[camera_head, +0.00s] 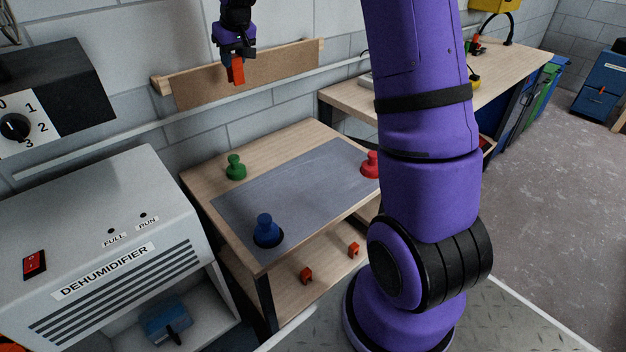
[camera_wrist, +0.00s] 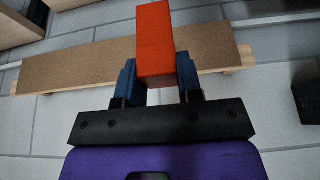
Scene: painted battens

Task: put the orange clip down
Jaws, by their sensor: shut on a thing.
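The orange clip (camera_head: 236,70) is held in my gripper (camera_head: 236,56), high in front of the back wall and above the small wooden table (camera_head: 196,181). In the wrist view the clip (camera_wrist: 155,45) sits between the blue fingers of my gripper (camera_wrist: 158,84), which are shut on it. The clip is clear of the table, and nothing is seen touching it from below. Two more orange clips, one on the left (camera_head: 306,275) and one on the right (camera_head: 353,249), lie on the table's lower shelf.
A grey mat (camera_head: 300,190) on the tabletop bears a blue peg (camera_head: 267,231) and a red peg (camera_head: 370,164). A green peg (camera_head: 236,167) stands at the back left. A brown board (camera_head: 250,76) is on the wall behind the clip. A dehumidifier (camera_head: 120,250) stands left.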

